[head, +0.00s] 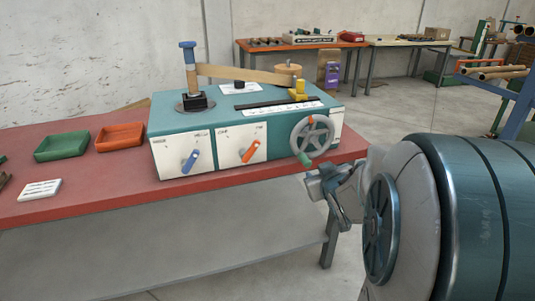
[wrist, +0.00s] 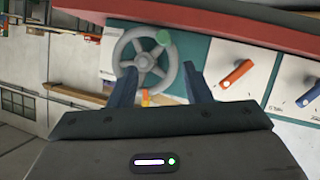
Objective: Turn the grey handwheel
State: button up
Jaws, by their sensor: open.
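The grey handwheel (head: 312,136) is on the right end of the front of the teal and white winder (head: 205,108). It has spokes and a green knob (head: 304,159) at its lower left rim. In the wrist view the handwheel (wrist: 145,58) appears turned over, with the green knob (wrist: 162,37) at its upper right. My gripper (wrist: 154,82) is open, and its two dark fingers point toward the wheel with nothing between them. In the head view my gripper (head: 322,180) is just below and right of the wheel, apart from the knob.
The winder stands on a red-topped bench (head: 100,188). Its front panels carry a blue lever (head: 190,161) and an orange lever (head: 250,150), left of the wheel. A green tray (head: 62,146) and an orange tray (head: 120,136) sit farther left. Open floor lies behind the bench's right end.

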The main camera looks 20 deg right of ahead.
aim_at(309, 164)
notch_tip(309, 164, down, 6)
jog(key=d+n+t+y+b, duration=0.2)
jog(key=d+t+y+b, duration=0.1)
jog(key=t+b, duration=0.25)
jog(key=shift+g, duration=0.35)
jog(key=w, duration=0.4)
jog(key=w+b, duration=0.1)
jog(key=w, duration=0.4)
jog(key=w+b, duration=0.1)
jog(key=w, duration=0.4)
jog(key=shift+w+a+r, duration=0.25)
jog(key=shift+a, duration=0.15)
grip_shut()
